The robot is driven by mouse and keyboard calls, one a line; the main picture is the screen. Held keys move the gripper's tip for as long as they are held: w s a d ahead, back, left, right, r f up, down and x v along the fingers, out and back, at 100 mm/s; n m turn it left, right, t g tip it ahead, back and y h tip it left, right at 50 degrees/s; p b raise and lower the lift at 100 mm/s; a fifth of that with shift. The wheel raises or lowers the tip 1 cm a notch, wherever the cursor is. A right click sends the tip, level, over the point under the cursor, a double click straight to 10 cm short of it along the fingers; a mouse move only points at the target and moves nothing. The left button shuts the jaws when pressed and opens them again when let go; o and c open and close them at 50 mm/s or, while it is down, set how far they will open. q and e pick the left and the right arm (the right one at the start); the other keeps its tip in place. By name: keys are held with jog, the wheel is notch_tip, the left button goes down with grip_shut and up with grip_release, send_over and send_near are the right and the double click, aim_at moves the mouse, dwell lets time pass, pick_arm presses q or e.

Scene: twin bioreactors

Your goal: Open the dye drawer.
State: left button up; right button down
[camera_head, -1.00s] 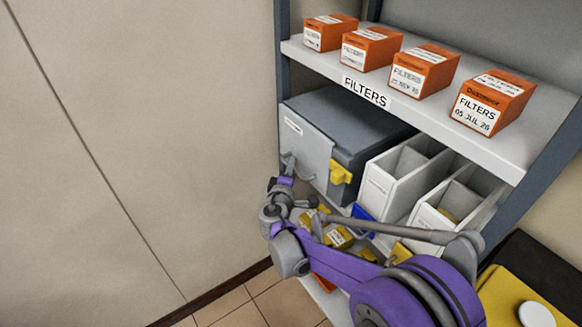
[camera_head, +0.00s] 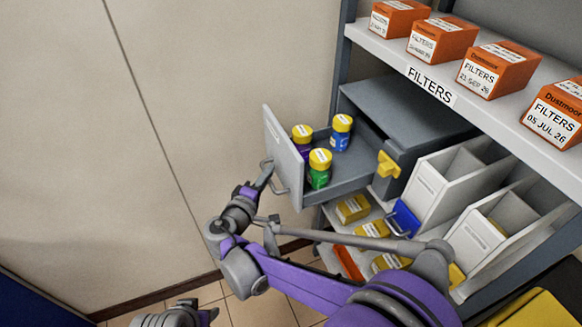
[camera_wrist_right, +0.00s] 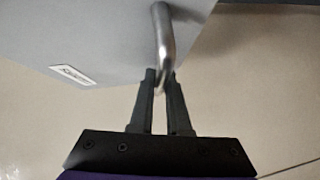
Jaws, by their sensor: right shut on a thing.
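The dye drawer (camera_head: 283,158) is pulled out of its grey cabinet (camera_head: 405,115), and its inside shows. My right gripper (camera_head: 266,176) is at the drawer's front. In the right wrist view its fingers (camera_wrist_right: 161,82) are shut on the metal handle (camera_wrist_right: 163,35). A grey and purple part of mine, likely the left wrist, shows at the bottom edge in the head view; its jaws cannot be made out.
A yellow latch (camera_head: 388,165) is on the cabinet's side. White bins (camera_head: 440,185) stand to the right. Orange filter boxes (camera_head: 490,70) line the shelf above. Yellow boxes (camera_head: 353,208) lie on the shelf below.

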jog(key=shift+s+a, duration=0.3)
jog(key=shift+a, duration=0.45)
jog(key=shift+s+a, duration=0.25)
jog(key=shift+a, duration=0.55)
jog(key=shift+s+a, duration=0.3)
jog(key=shift+a, duration=0.45)
jog(key=c, duration=0.9)
grip_release()
pick_arm(q)
jog(key=shift+s, duration=0.15)
pick_arm(e)
jog(key=shift+s, duration=0.1)
